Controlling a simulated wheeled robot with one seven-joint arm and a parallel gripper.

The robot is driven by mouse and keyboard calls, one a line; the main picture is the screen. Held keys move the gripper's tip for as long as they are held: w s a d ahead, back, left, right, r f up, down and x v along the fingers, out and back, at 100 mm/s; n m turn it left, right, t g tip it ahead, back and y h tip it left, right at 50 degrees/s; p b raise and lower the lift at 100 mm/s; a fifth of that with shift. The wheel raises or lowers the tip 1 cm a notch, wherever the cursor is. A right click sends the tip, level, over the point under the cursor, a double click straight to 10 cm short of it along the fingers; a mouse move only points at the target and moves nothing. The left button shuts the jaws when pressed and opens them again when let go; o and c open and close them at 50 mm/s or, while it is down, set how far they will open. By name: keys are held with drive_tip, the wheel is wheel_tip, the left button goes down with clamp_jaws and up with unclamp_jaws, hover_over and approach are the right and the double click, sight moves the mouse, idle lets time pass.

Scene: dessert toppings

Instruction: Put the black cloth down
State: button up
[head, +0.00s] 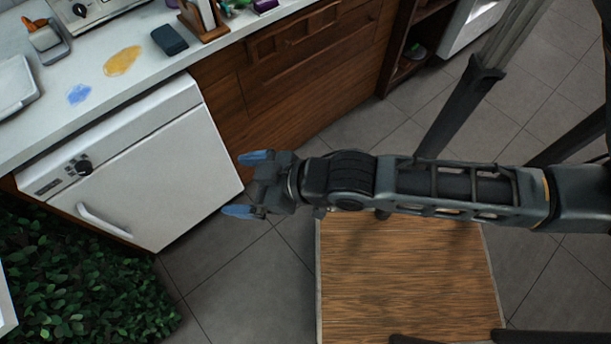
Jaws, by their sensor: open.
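My gripper (240,184) is open, with two blue fingertips spread apart and pointing left. Nothing shows between the fingers. It hangs in front of the white appliance door, apart from the counter and the cloth.
A yellow-brown spill (122,61) and a blue spill (79,94) mark the counter. A wooden holder (205,20) stands at the counter's back. A white appliance (145,165) sits below. A wooden-topped table (410,280) is beneath my arm. A leafy plant (85,285) fills the lower left.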

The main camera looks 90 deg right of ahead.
drive_tip(key=s+a+r+n+t+y, duration=0.1)
drive_tip(key=s+a+r+t+y, duration=0.1)
drive_tip(key=s+a+r, duration=0.4)
drive_tip(key=s+r+t, duration=0.1)
drive_tip(key=s+r, duration=0.4)
drive_tip(key=r, duration=0.1)
drive_tip(key=shift+r+n+y, duration=0.4)
drive_tip(key=shift+w, duration=0.1)
